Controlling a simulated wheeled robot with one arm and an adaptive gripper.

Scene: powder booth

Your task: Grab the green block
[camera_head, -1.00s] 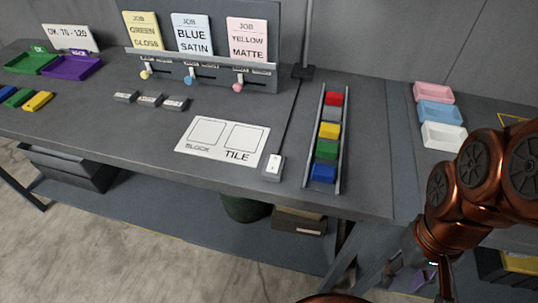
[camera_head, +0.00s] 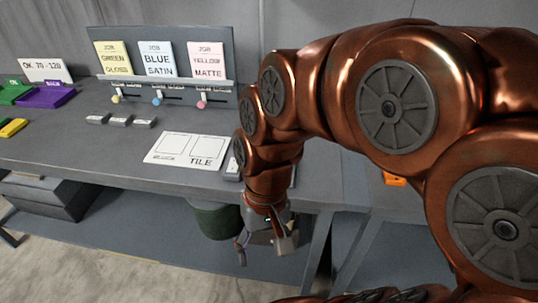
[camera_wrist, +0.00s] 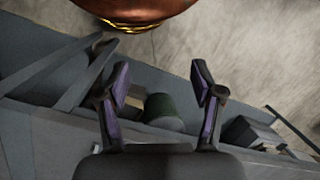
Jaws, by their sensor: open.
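The rack of coloured blocks, with a green block in it a second ago, is hidden behind my arm in the head view. No green block from that rack shows in either current view. My gripper (camera_head: 264,250) hangs in front of the bench's front edge, below the level of its top. In the wrist view my gripper (camera_wrist: 160,78) has its two fingers apart with nothing held between them. The white card marked BLOCK and TILE (camera_head: 184,150) lies on the bench, up and left of my gripper.
A sign board (camera_head: 165,95) with job cards stands at the back of the bench. Small grey blocks (camera_head: 120,121) lie before it. A purple tray (camera_head: 45,96) and a yellow piece (camera_head: 13,128) are at left. A green bin (camera_wrist: 162,112) stands below the bench.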

